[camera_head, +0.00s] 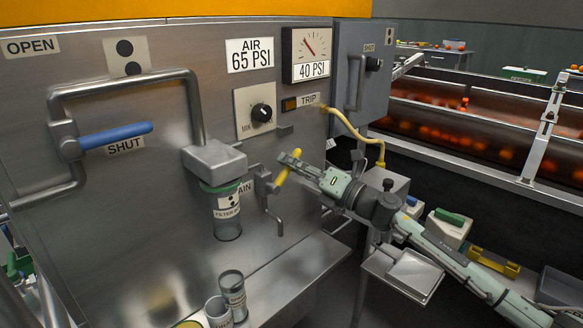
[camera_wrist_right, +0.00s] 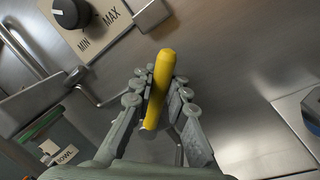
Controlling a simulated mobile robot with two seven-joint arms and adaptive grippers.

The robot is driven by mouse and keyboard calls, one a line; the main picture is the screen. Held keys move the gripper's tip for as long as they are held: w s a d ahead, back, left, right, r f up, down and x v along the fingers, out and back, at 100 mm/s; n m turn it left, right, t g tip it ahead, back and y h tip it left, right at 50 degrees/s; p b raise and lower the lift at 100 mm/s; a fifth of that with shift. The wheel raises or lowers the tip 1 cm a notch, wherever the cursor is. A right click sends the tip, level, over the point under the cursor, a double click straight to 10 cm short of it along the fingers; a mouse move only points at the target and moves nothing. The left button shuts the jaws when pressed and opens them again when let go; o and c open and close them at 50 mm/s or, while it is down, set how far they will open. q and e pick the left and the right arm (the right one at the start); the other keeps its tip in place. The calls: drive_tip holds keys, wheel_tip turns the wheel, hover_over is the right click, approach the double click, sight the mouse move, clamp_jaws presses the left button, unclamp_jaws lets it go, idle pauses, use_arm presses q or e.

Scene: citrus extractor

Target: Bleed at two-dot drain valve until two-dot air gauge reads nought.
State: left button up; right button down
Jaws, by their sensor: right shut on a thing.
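The drain valve (camera_head: 263,183) sits on the steel panel beside a partly hidden label ending "AIN". Its yellow lever (camera_head: 289,167) stands tilted, and it also shows in the right wrist view (camera_wrist_right: 159,85). My right gripper (camera_head: 290,158) is shut on the lever, with fingers on both sides. The air gauge (camera_head: 306,44) has a red needle pointing up and left; a "40 PSI" plate (camera_head: 311,70) is below it. An "AIR 65 PSI" sign (camera_head: 250,55) is to its left. The filter bowl (camera_head: 228,216) bears two dots.
A blue supply handle (camera_head: 115,135) lies near "SHUT", below a two-dot plate (camera_head: 127,56). A MIN knob (camera_head: 261,112) and TRIP switch (camera_head: 289,104) are above the lever. Cups (camera_head: 232,292) stand on the ledge below. A yellow hose (camera_head: 357,134) hangs to the right.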

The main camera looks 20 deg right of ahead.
drive_tip(key=n, duration=0.1)
drive_tip(key=a+r+n, duration=0.1)
drive_tip(key=shift+s+n+g+p, duration=0.2)
drive_tip(key=shift+n+g+p, duration=0.1)
drive_tip(key=shift+n, duration=0.1)
drive_tip(key=shift+s+a+r+n, duration=0.1)
drive_tip(key=shift+a+r+n, duration=0.15)
drive_tip(key=shift+n, duration=0.45)
use_arm(q)
drive_tip(key=f, duration=0.3)
drive_tip(key=shift+w+d, duration=0.1)
drive_tip(key=shift+d, duration=0.1)
use_arm(e)
drive_tip(key=shift+a, duration=0.2)
use_arm(q)
drive_tip(key=shift+w+a+f, duration=0.1)
use_arm(e)
drive_tip(key=shift+n, duration=0.3)
use_arm(q)
drive_tip(key=shift+s, duration=0.3)
use_arm(e)
drive_tip(key=c, duration=1.5)
unclamp_jaws()
use_arm(q)
drive_tip(key=shift+w+a, duration=0.1)
use_arm(e)
drive_tip(key=shift+o, duration=0.2)
drive_tip(key=shift+s, duration=0.1)
drive_tip(key=v, duration=1.2)
drive_tip(key=shift+d, duration=0.15)
